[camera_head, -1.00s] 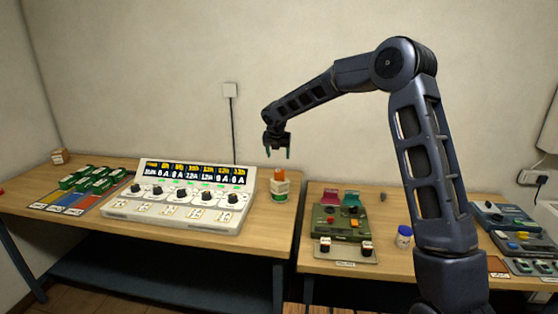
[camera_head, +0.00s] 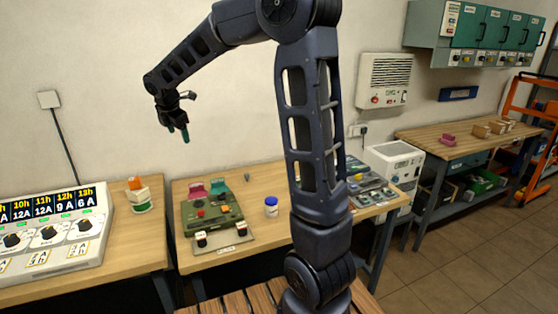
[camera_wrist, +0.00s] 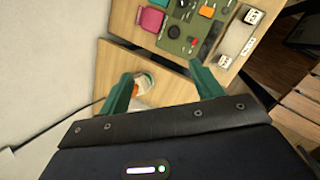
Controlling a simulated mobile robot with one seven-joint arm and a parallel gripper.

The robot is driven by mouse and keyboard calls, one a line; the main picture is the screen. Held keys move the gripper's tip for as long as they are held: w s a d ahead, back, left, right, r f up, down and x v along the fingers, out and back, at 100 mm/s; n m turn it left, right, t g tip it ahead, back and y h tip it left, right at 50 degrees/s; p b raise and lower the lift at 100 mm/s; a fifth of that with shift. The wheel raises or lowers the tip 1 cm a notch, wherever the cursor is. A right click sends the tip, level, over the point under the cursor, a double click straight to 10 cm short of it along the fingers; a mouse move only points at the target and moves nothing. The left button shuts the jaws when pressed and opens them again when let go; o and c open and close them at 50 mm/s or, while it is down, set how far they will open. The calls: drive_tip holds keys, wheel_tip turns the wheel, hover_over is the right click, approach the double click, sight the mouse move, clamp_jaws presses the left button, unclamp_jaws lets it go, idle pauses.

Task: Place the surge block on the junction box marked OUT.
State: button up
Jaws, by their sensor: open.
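I cannot pick out the surge block for certain, and no OUT marking is readable. My gripper (camera_head: 178,132) hangs in the air at upper left, above the gap between the left and middle tables. Its two green fingers show apart and empty in the wrist view (camera_wrist: 162,80). A green panel device (camera_head: 212,213) with a red button stands on the middle table, with a pink piece (camera_head: 195,192) and a teal piece (camera_head: 218,187) at its back. On the far-right bench lie a small pink object (camera_head: 447,140) and several small brown boxes (camera_head: 481,131), unlabelled at this size.
An orange, white and green container stack (camera_head: 141,196) stands beside the white display console (camera_head: 55,235). A blue-capped jar (camera_head: 271,208) stands right of the green device. A white cabinet (camera_head: 395,165) stands between the middle table and the far bench (camera_head: 445,155). Floor (camera_head: 480,240) is open at lower right.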

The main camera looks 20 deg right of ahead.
drive_tip(key=s+d+r+m, duration=0.2)
drive_tip(key=s+d+m, duration=0.4)
drive_tip(key=s+d, duration=0.2)
drive_tip(key=s+d+r+m, duration=0.2)
drive_tip(key=s+d+m, duration=0.4)
drive_tip(key=s+d, duration=0.25)
drive_tip(key=s+d+f+m, duration=0.2)
drive_tip(key=s+d+m, duration=0.2)
drive_tip(key=s+m, duration=0.2)
drive_tip(key=s+d+f+m+y, duration=0.1)
drive_tip(key=s+d+m, duration=0.3)
drive_tip(key=s, duration=0.6)
drive_tip(key=shift+s+d+f+m, duration=0.15)
drive_tip(key=shift+d+f+m, duration=0.15)
drive_tip(key=shift+f+m, duration=0.75)
